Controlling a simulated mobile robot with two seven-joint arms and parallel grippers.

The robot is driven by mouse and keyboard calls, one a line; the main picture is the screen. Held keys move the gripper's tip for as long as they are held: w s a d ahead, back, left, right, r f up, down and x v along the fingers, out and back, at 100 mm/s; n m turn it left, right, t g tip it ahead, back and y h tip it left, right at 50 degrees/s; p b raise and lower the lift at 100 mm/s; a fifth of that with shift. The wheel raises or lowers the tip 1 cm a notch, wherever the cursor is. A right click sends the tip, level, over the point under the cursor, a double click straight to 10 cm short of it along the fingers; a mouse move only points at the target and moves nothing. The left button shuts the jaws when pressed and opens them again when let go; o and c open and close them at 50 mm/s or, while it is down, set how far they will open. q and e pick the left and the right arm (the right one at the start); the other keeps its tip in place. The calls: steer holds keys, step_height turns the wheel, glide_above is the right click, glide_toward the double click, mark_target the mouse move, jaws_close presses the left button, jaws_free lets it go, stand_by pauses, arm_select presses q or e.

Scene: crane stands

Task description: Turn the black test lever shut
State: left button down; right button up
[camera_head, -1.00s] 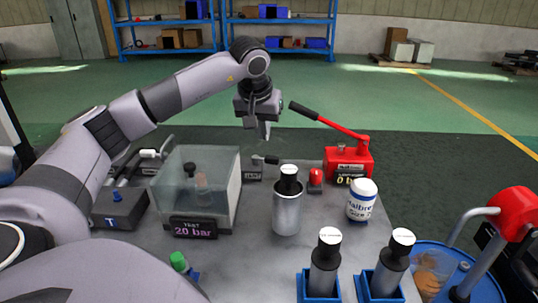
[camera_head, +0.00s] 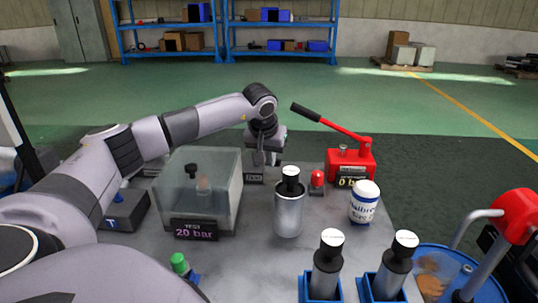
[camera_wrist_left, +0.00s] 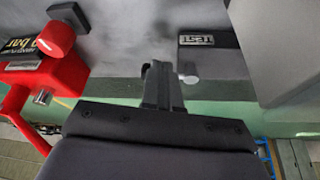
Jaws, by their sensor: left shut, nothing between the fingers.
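The small test valve block with its TEST label (camera_head: 254,178) stands on the bench between the clear box and the metal cylinder; the label also shows in the left wrist view (camera_wrist_left: 196,40). The black lever is almost wholly hidden by my left gripper (camera_head: 265,161) in the head view, so its angle cannot be told. My left gripper, fingers together (camera_wrist_left: 160,72), is low at the block. A small pale rounded piece (camera_wrist_left: 187,73) lies just right of the fingertips in the wrist view; contact cannot be told. My right gripper is out of view.
The clear box (camera_head: 215,180) with the 20 bar display (camera_head: 194,229) stands left. The red hand pump (camera_head: 350,160), red knob (camera_head: 317,177), metal cylinder (camera_head: 289,210) and white jar (camera_head: 363,203) stand right. Two black-topped cylinders in blue holders are at the front.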

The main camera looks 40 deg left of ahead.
arm_select(q)
steer(key=shift+w+d+r+n+p, duration=0.1)
steer(key=shift+w+r+n+p, duration=0.15)
steer(key=shift+w+n+p, duration=0.5)
steer(key=shift+f+p, duration=0.1)
steer(key=shift+p, duration=0.35)
steer(key=shift+f, duration=0.1)
